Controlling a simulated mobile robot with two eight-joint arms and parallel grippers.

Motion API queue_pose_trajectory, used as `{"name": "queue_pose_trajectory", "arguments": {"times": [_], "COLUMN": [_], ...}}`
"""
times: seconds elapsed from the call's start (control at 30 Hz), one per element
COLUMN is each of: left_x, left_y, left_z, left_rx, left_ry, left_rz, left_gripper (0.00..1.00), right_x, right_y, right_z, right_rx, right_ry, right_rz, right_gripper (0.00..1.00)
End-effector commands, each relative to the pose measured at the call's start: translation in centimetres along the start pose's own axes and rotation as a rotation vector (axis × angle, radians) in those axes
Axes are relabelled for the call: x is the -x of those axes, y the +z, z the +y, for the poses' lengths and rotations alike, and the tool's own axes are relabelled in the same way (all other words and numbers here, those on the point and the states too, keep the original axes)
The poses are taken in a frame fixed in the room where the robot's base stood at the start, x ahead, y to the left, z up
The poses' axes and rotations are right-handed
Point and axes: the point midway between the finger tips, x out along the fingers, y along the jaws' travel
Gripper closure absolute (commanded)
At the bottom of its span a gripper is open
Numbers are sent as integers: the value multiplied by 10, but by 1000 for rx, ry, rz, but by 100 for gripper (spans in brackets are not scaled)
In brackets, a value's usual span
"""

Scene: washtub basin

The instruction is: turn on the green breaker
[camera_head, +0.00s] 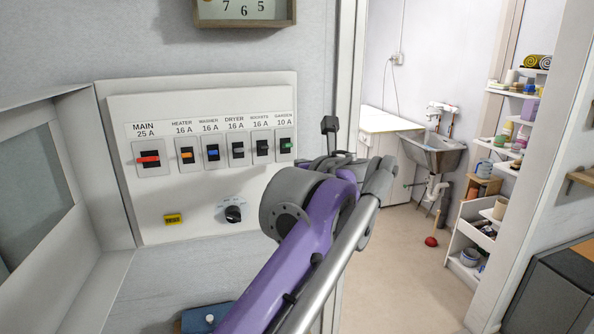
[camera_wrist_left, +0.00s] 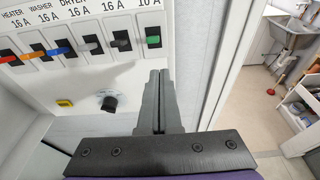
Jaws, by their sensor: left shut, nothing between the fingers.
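The green breaker (camera_head: 286,147) is the rightmost switch in the row on the white breaker panel (camera_head: 200,200), under the label GARDEN 10 A. In the left wrist view the green breaker (camera_wrist_left: 153,40) sits just beyond and slightly left of my fingertips. My left gripper (camera_wrist_left: 159,76) is shut and empty, its two dark fingers together, pointing toward the panel's right edge below the breaker. I cannot tell whether they touch the panel. In the head view my purple arm rises in front of the panel's lower right and hides most of the gripper. My right gripper is not in view.
Red, orange, blue, grey and black breakers stand left of the green one. A yellow test button (camera_head: 173,219) and a black knob (camera_head: 233,214) lie below. An open cover (camera_head: 40,180) hangs at the left. A doorway at right shows a sink (camera_head: 432,152) and shelves.

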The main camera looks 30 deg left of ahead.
Motion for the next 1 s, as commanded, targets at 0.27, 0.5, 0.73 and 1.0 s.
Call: {"name": "queue_pose_trajectory", "arguments": {"times": [0.27, 0.5, 0.73, 1.0], "left_x": [25, 26, 25, 26], "left_y": [12, 12, 12, -37], "left_z": [0, 0, 0, 12], "left_rx": [0, 0, 0, 230], "left_ry": [0, 1, 1, 17], "left_rz": [0, 0, 0, 105], "left_gripper": [100, 100, 100, 100], "right_x": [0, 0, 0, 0], "right_y": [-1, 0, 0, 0], "right_z": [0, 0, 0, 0], "right_rx": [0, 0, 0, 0], "right_ry": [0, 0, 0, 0], "right_rz": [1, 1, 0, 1], "right_gripper": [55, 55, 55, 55]}}
